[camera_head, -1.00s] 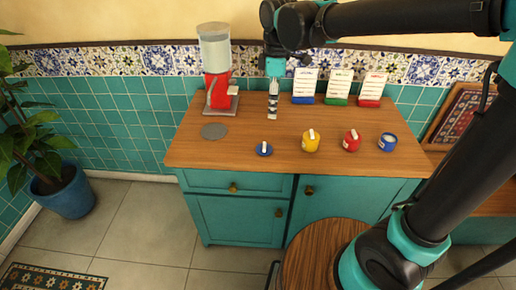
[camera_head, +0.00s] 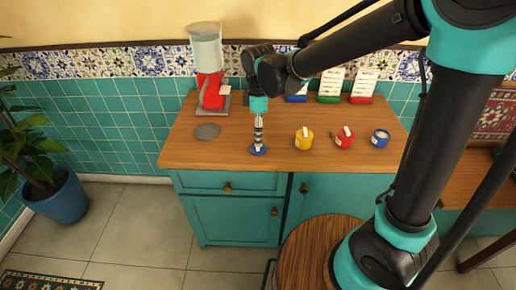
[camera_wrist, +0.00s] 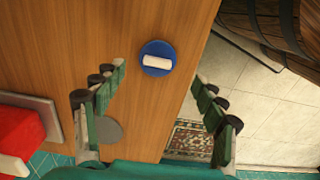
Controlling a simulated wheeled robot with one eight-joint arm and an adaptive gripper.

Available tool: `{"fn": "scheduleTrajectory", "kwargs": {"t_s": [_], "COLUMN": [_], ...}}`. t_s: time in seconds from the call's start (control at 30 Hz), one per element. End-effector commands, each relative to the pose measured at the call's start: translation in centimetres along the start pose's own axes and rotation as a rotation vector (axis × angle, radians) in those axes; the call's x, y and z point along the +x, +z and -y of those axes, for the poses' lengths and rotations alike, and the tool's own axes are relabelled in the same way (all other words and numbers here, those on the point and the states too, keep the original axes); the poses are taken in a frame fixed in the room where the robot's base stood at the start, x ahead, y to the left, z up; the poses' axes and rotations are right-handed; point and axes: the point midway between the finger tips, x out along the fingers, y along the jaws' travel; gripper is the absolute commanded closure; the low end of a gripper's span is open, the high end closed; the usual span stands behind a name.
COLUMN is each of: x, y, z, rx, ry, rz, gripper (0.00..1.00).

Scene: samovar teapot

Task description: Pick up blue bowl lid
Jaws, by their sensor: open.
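The blue bowl lid (camera_head: 258,150) lies flat on the wooden counter near its front edge. In the wrist view the lid (camera_wrist: 157,58) is a blue disc with a white bar handle across its middle. My gripper (camera_head: 258,142) points down at the lid in the head view, and its tips hide part of it. In the wrist view my gripper (camera_wrist: 163,82) has its two fingers wide apart, with nothing between them, and the lid shows beyond the tips. The blue bowl (camera_head: 380,138) stands open at the right end of the counter.
A yellow bowl (camera_head: 304,138) and a red bowl (camera_head: 345,137), both lidded, stand to the right of the lid. A grey disc (camera_head: 207,131) lies to the left. A red dispenser (camera_head: 211,85) and several card holders stand at the back. A barrel (camera_wrist: 280,25) stands by the counter.

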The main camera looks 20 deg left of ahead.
Motion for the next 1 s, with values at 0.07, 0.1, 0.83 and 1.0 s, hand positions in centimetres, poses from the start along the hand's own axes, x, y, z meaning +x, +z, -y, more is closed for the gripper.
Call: {"fn": "scheduleTrajectory", "kwargs": {"t_s": [0.07,0.1,0.83,1.0], "x": [0.6,1.1,5.2,5.1], "y": [-0.1,-0.1,-0.3,-0.3], "z": [-0.1,-0.1,-0.3,-0.3], "rx": [0.000,0.000,0.000,0.000], "ry": [0.000,0.000,0.000,0.000], "rz": [0.000,0.000,0.000,0.000], "gripper": [0.29,0.29,0.45,0.66]}}
